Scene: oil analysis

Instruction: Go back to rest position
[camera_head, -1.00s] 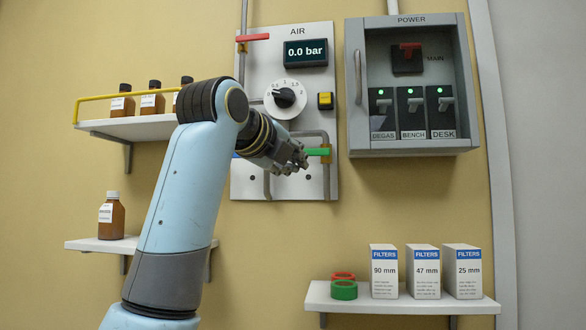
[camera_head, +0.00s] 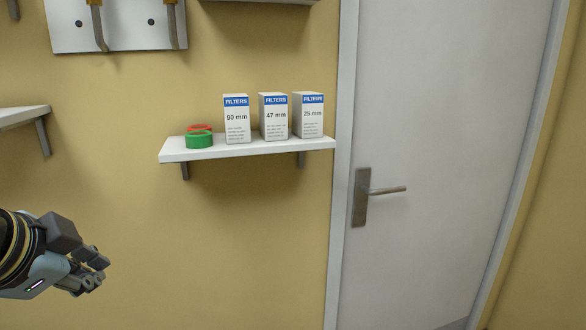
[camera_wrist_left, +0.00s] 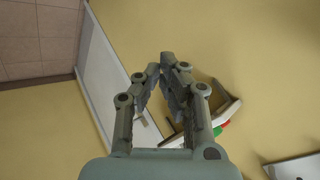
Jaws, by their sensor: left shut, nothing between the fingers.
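My left gripper (camera_head: 92,274) is at the lower left of the head view, in front of the bare yellow wall. It is shut and empty. In the left wrist view the fingers of my left gripper (camera_wrist_left: 168,62) come together at the tips with nothing between them. My right gripper is in neither view.
A wall shelf (camera_head: 246,149) holds filter boxes (camera_head: 275,118), a green ring (camera_head: 199,140) and a red ring (camera_head: 200,128). A white door (camera_head: 440,130) with a lever handle (camera_head: 386,190) stands to the right. Part of the air panel (camera_head: 120,36) shows above. The wall below the shelf is clear.

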